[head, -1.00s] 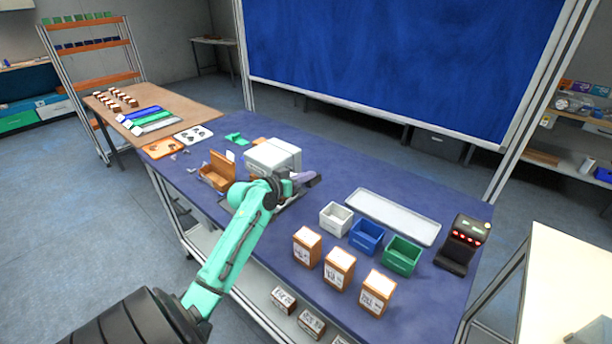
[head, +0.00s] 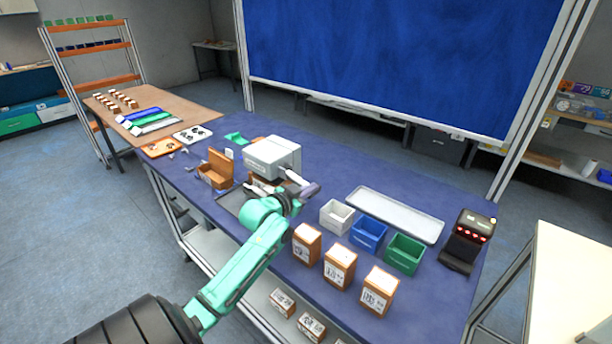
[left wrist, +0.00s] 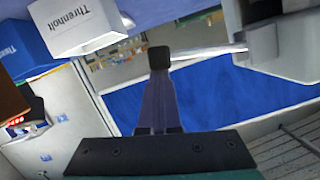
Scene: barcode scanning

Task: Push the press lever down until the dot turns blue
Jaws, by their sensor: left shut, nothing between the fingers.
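The press (head: 268,160) is a light grey box near the middle of the blue table. Its pale lever bar (head: 296,177) sticks out to the right and slopes down to my left gripper (head: 309,189). In the left wrist view the purple-grey fingers of my left gripper (left wrist: 158,62) are shut with nothing between them. Their dark tip overlaps the end of the lever bar (left wrist: 208,57); whether they touch is unclear. The press body (left wrist: 285,40) is at the upper right there. I cannot make out the dot on the press.
White, blue (head: 367,235) and green (head: 404,254) bins stand right of the gripper, with labelled boxes (head: 340,266) in front. A pale tray (head: 395,215) lies behind them. A dark scanner (head: 466,240) with red lights stands at right. An open brown box (head: 215,170) is left of the press.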

